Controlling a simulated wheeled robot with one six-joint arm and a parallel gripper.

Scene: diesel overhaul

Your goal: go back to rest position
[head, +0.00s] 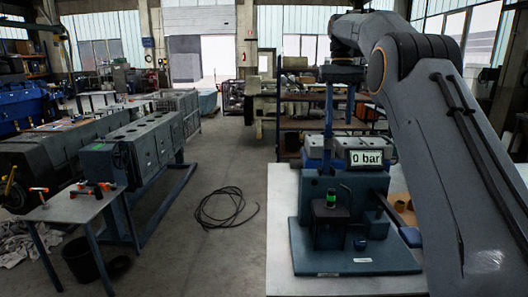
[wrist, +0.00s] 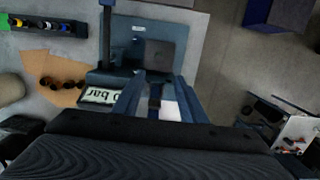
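My gripper (wrist: 158,86) shows in the wrist view as two blue fingers set apart with a gap between them. I see nothing clamped in it; a dark upright part shows in the gap, and I cannot tell how far below it is. The stand is blue-grey, with a display (head: 366,158) reading 0 bar and a small cylinder with a green band (head: 331,198). The display also shows in the wrist view (wrist: 103,96).
The stand is on a white table (head: 285,235); brown rings (head: 400,205) lie at its right. A small side table (head: 75,207) with orange-and-black tools stands left, before a long engine block (head: 150,140). A black cable coil (head: 225,207) lies on otherwise open floor.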

